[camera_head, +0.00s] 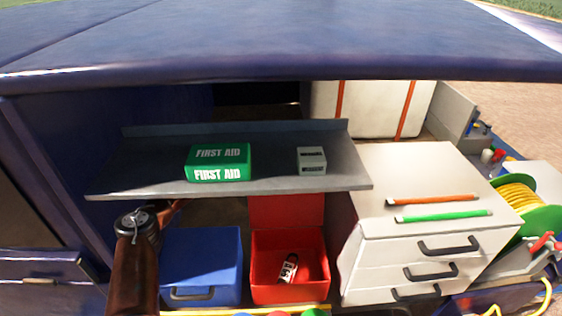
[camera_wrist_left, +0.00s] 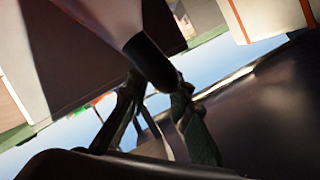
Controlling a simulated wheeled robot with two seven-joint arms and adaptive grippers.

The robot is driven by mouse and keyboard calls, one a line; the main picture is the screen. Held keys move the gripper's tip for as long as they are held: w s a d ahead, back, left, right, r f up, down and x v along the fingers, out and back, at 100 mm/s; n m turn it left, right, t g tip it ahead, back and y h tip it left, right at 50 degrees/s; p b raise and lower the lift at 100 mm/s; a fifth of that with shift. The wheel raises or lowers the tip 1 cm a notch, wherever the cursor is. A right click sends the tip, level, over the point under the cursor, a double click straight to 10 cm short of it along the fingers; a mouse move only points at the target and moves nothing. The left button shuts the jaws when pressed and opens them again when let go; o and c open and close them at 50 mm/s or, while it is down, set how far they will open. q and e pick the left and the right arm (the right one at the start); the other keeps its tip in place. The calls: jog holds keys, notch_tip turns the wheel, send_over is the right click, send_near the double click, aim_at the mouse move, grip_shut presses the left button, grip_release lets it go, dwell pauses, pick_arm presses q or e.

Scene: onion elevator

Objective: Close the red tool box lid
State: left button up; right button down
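The red tool box (camera_head: 262,290) stands open under the grey shelf in the head view. Its red lid (camera_head: 286,209) is raised upright at the back, its upper part hidden by the shelf. A red item with a black-and-white label (camera_head: 288,268) lies inside. My left arm comes up at the lower left, left of the blue box, and its gripper end is mostly hidden by the shelf's front edge. In the left wrist view dark finger parts of my left gripper (camera_wrist_left: 160,100) show beside a dark rod-like shape; whether they are open is unclear. My right gripper is not in view.
The shelf (camera_head: 140,178) overhangs the boxes and carries a green first aid box (camera_head: 219,163) and a small grey box (camera_head: 311,161). A blue box (camera_head: 201,262) stands left of the red one, a white drawer unit (camera_head: 400,235) on the right.

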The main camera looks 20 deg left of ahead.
pick_arm(q)
grip_shut()
jog(key=shift+s, duration=0.1)
dwell(0.3)
jog(key=shift+s+d, duration=0.2)
jog(key=shift+s, duration=0.25)
jog(key=s+d+f+m+t+b, duration=0.1)
jog(key=s+d+b, duration=0.3)
jog(key=s, duration=0.4)
jog(key=s+d+f+m+t+b, duration=0.1)
jog(key=s+d+m+t+b, duration=0.1)
jog(key=s, duration=0.6)
jog(key=d+m+b, duration=0.1)
jog(key=m+b, duration=0.1)
jog(key=shift+d+f+m, duration=0.25)
jog(key=shift+d+m, duration=0.05)
jog(key=shift+d, duration=0.1)
